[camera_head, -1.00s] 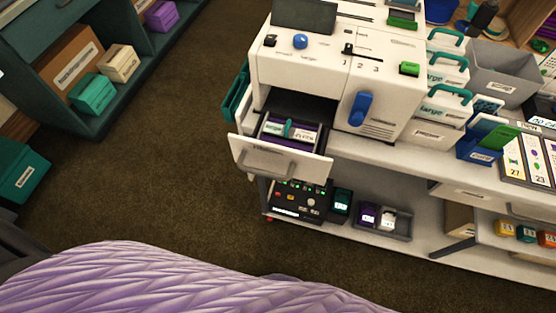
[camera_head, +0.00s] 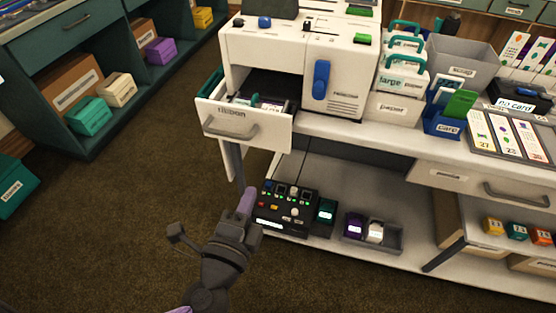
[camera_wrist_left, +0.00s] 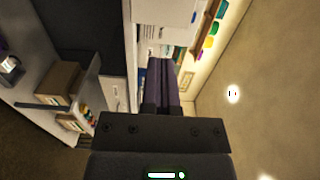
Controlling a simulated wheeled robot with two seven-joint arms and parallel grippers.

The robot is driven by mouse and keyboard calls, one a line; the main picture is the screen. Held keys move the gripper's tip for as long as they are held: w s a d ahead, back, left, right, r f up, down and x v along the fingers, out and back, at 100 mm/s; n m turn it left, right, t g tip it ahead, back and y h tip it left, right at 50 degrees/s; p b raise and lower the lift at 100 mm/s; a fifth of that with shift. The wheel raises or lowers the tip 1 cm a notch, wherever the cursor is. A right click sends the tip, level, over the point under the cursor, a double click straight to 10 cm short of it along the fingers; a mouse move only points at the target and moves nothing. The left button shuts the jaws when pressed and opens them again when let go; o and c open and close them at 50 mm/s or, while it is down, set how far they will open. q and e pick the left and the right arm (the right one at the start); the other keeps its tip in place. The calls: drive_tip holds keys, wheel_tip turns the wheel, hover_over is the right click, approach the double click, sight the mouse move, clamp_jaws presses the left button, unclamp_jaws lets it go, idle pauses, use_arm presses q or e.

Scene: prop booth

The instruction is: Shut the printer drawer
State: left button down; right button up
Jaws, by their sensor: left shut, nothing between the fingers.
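The white printer (camera_head: 345,75) stands on the counter at the upper middle of the head view. Its drawer (camera_head: 270,135) is pulled out at the lower left of the body, with a grey handle and a label on its front. My left gripper (camera_head: 247,198) is shut and empty. It appears below the drawer front in the picture, apart from it. Its dark fingers also show in the left wrist view (camera_wrist_left: 165,82), where I cannot make out the drawer for sure. My right gripper is not in view.
A black control box (camera_head: 286,208) and a grey tray (camera_head: 372,233) sit on the lower shelf near my left gripper. Bins and paper boxes (camera_head: 395,105) stand right of the printer. The brown floor (camera_head: 130,210) left of the counter is clear.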

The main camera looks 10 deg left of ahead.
use_arm(q)
drive_tip(key=p, duration=0.1)
approach(275, 136)
drive_tip(key=w, duration=0.6)
drive_tip(key=shift+w, duration=0.7)
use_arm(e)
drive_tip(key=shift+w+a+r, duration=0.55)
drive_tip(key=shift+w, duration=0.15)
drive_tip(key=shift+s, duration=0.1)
use_arm(q)
drive_tip(key=shift+w, duration=0.1)
